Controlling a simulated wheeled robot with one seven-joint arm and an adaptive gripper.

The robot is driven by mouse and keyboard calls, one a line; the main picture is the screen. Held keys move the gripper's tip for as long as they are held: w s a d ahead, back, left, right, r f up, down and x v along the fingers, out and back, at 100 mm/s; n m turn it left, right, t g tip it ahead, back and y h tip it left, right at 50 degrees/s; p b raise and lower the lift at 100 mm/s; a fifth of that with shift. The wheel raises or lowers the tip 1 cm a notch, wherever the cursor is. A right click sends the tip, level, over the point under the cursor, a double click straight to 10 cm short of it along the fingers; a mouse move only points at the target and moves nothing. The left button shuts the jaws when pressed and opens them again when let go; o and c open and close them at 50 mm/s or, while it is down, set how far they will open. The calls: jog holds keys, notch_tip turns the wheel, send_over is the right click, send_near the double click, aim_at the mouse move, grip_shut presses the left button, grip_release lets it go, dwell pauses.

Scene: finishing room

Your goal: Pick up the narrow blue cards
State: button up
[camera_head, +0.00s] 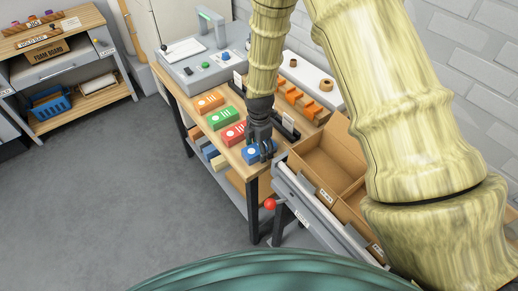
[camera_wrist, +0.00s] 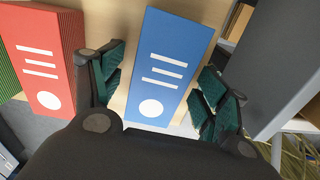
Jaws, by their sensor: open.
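The narrow blue cards (camera_head: 252,154) form a block at the near right end of the wooden bench. In the wrist view the blue block (camera_wrist: 165,70) has white stripes and a white dot on its top. My gripper (camera_head: 264,150) is over the blue block, fingers pointing down. In the wrist view my gripper (camera_wrist: 160,85) is open, with one green-padded finger on each side of the block. I cannot tell whether the fingers touch it.
A red card block (camera_head: 233,133) lies left of the blue one, followed by green (camera_head: 226,117) and orange (camera_head: 209,102) blocks. Open cardboard boxes (camera_head: 327,153) stand close on the right, beside a grey rail (camera_head: 318,211). Grey floor is clear on the left.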

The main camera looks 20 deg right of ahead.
jog(key=shift+f, duration=0.2)
jog(key=c, duration=1.2)
jog(key=shift+c, duration=0.2)
jog(key=shift+r, duration=0.1)
